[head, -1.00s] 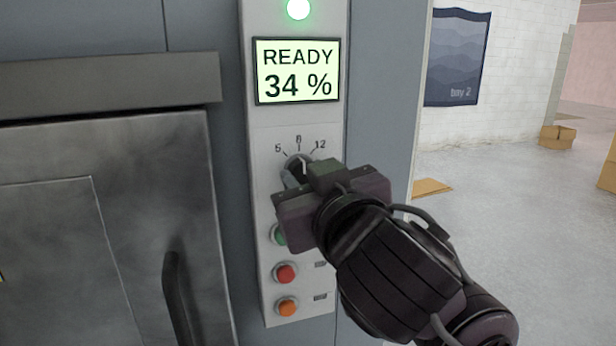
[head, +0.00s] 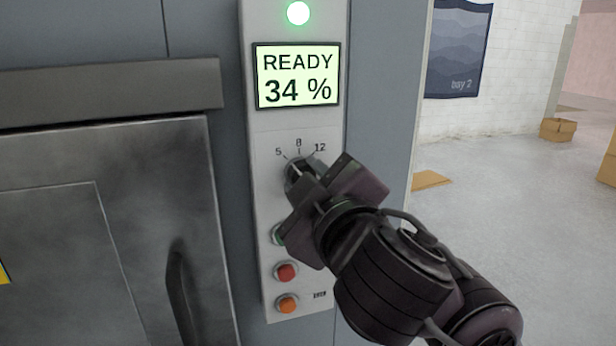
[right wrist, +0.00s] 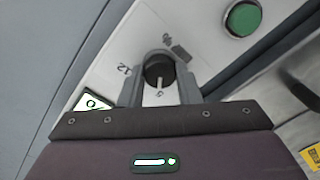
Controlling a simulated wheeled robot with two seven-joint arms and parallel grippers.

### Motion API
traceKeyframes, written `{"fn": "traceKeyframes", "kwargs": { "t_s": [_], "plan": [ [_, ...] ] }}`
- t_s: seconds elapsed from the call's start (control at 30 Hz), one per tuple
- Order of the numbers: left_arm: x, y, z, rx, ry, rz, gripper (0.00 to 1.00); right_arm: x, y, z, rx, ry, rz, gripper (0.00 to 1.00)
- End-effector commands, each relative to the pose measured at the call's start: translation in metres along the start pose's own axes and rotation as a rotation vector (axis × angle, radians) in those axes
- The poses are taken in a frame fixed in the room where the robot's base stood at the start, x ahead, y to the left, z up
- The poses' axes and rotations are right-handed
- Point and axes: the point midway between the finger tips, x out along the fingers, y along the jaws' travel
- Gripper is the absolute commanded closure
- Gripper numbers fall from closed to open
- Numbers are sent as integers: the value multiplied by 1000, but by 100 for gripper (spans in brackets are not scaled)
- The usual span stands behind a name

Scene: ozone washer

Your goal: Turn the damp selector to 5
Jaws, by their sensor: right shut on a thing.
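The damp selector (head: 297,169) is a dark round knob with a white pointer line, below the marks 5, 8 and 12 on the grey control panel. It also shows in the right wrist view (right wrist: 158,71). My right gripper (head: 303,178) is shut on the knob, with one finger on each side of it in the right wrist view. The pointer leans up and left, about toward the 5. The hand partly hides the knob in the head view. My left gripper is not in view.
A lit display (head: 297,76) above the selector reads READY 34 %. A metal door (head: 150,200) with a dark handle (head: 178,300) is on the left. Open floor lies to the right.

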Motion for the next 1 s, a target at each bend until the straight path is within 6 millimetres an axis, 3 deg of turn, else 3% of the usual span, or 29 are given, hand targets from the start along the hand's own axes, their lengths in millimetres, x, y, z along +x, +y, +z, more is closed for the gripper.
{"fn": "traceKeyframes", "kwargs": {
  "t_s": [0.6, 0.63, 0.77, 0.8, 1.0],
  "plan": [
    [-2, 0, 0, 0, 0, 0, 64, 0, 0, -1, -52, 2, 0, 92],
    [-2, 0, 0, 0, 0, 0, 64, 0, 0, -1, -52, 2, 0, 68],
    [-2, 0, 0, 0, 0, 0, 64, 0, 0, -1, -51, 2, 0, 51],
    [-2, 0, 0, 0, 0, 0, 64, 0, 0, -1, -51, 1, 0, 48],
    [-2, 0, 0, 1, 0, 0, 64, 0, 0, 0, -50, 1, 0, 48]
  ]
}}
